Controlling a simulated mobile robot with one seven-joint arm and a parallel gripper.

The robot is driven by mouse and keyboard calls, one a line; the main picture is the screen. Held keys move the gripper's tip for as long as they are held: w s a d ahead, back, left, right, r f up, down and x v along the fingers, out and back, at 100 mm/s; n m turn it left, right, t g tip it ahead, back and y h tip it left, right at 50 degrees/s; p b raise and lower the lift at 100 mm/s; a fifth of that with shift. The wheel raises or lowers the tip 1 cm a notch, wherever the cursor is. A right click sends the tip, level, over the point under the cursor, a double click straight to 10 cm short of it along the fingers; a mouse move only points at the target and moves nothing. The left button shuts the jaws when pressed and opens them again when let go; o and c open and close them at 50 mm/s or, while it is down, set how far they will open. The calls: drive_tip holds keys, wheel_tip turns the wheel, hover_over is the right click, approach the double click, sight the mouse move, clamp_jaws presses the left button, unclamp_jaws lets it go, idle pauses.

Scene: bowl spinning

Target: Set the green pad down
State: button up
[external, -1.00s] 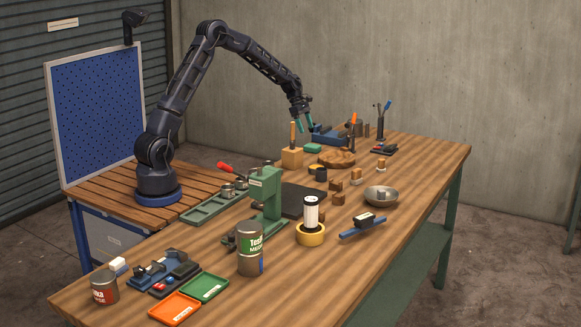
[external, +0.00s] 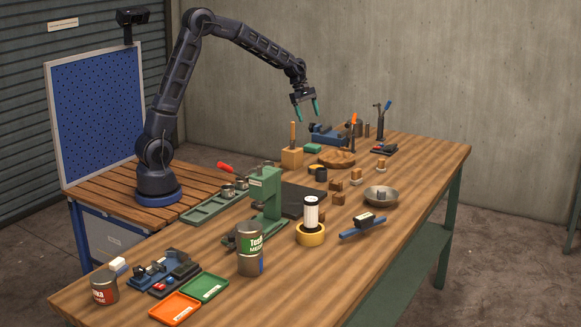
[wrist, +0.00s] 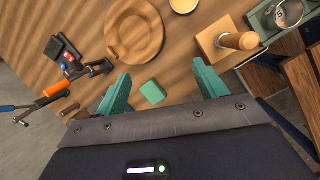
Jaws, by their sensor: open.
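The green pad (external: 313,148) is a small flat green block lying on the wooden table, between the wooden block with an upright handle and the round wooden board. It also shows in the wrist view (wrist: 152,92), lying between and beyond my fingertips. My gripper (external: 308,109) is open and empty, with teal fingers pointing down, and hangs well above the pad without touching it. In the wrist view my gripper (wrist: 162,84) has its two teal fingers wide apart on either side of the pad.
The round wooden board (external: 337,158) lies just right of the pad. The wooden block (external: 292,157) with its handle stands left of it. A blue tool holder (external: 328,134) sits behind. A metal bowl (external: 381,196) and a green press (external: 262,200) are farther forward.

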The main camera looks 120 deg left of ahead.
drive_tip(key=w+d+r+m, duration=0.3)
drive_tip(key=d+r+m, duration=0.1)
drive_tip(key=d, duration=0.5)
drive_tip(key=w+d+r+m, duration=0.3)
drive_tip(key=d+r, duration=0.1)
drive_tip(key=d, duration=0.5)
drive_tip(key=s+d+r+m, duration=0.15)
drive_tip(key=d+m, duration=0.25)
drive_tip(key=d, duration=0.5)
drive_tip(key=d+r+m, duration=0.3)
drive_tip(key=d+m, duration=0.1)
drive_tip(key=d, duration=0.6)
drive_tip(key=s+d+f+m, duration=0.1)
drive_tip(key=s+d+m, duration=1.4)
drive_tip(key=s+d, duration=0.3)
drive_tip(key=d, duration=0.3)
drive_tip(key=shift+s+d+t, duration=0.2)
drive_tip(key=shift+d+t, duration=0.1)
drive_tip(key=shift+t, duration=0.1)
